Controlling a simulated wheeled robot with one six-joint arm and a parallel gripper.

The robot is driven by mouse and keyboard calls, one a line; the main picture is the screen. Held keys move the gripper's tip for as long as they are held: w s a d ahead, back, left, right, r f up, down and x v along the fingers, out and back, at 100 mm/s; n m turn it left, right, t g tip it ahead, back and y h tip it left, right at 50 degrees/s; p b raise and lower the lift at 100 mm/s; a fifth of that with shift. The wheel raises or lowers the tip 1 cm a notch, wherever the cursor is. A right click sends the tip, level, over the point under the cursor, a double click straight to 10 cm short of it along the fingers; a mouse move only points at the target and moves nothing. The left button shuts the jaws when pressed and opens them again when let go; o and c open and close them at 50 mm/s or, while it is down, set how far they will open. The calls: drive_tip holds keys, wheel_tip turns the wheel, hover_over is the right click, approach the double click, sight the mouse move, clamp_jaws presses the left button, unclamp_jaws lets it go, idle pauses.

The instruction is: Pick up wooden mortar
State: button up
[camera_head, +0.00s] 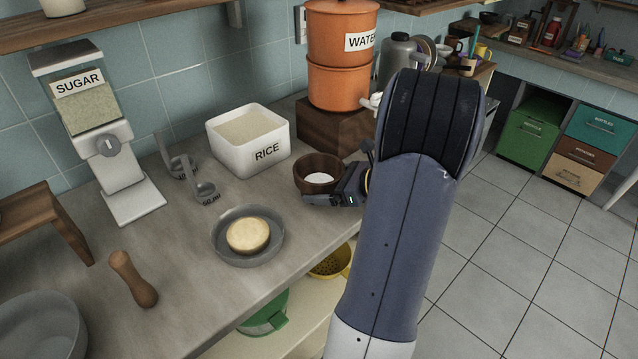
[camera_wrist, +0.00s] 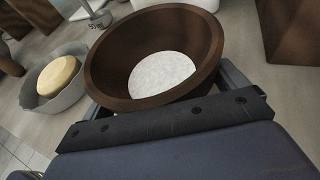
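The wooden mortar (camera_head: 318,166) is a dark brown round bowl on the counter, in front of the wooden block under the orange water pot. A white round patch shows inside it. In the wrist view, the mortar (camera_wrist: 106,70) fills the upper middle, close to the gripper. My gripper (camera_head: 338,176) is at the mortar's near right side. In the wrist view, its fingers (camera_wrist: 166,92) are spread wide, one on each side of the mortar's lower part. The mortar's rim hides much of the fingers, and I cannot tell whether they touch it. The mortar looks upright.
A white rice bin (camera_head: 272,154) stands behind left of the mortar. The orange water pot (camera_head: 335,90) stands on a wooden block (camera_head: 325,128) behind it. A grey bowl (camera_head: 222,247) with a round yellowish piece sits front left. A wooden pestle (camera_head: 134,281) lies farther left.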

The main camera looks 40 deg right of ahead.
drive_tip(key=c, duration=0.4)
drive_tip(key=shift+c, duration=0.2)
drive_tip(key=shift+r, duration=0.15)
